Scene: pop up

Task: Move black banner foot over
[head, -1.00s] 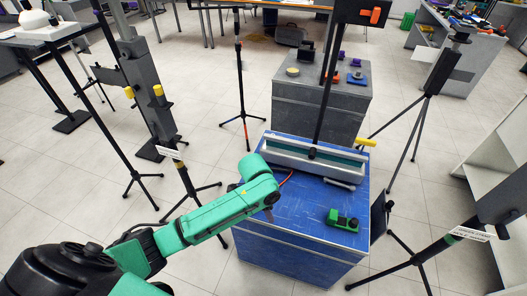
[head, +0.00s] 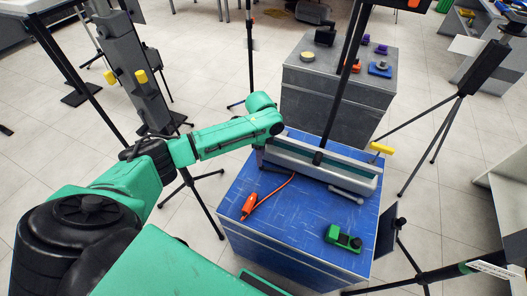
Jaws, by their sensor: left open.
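I cannot tell for sure which thing is the black banner foot. A small black block (head: 325,37) stands at the far left corner of the grey cabinet's top. A long grey banner base (head: 300,155) with a black pole rising from it lies along the back of the blue cabinet top. My left gripper (head: 261,160) is at the left end of that base, mostly hidden below my green wrist. It is open, and I see nothing held. My right gripper is not in view.
The blue cabinet top (head: 285,220) also bears an orange-handled tool (head: 250,204) with a cord and a green device (head: 343,238). The grey cabinet (head: 330,98) stands behind. Black tripod stands are around both cabinets. The blue top's middle is clear.

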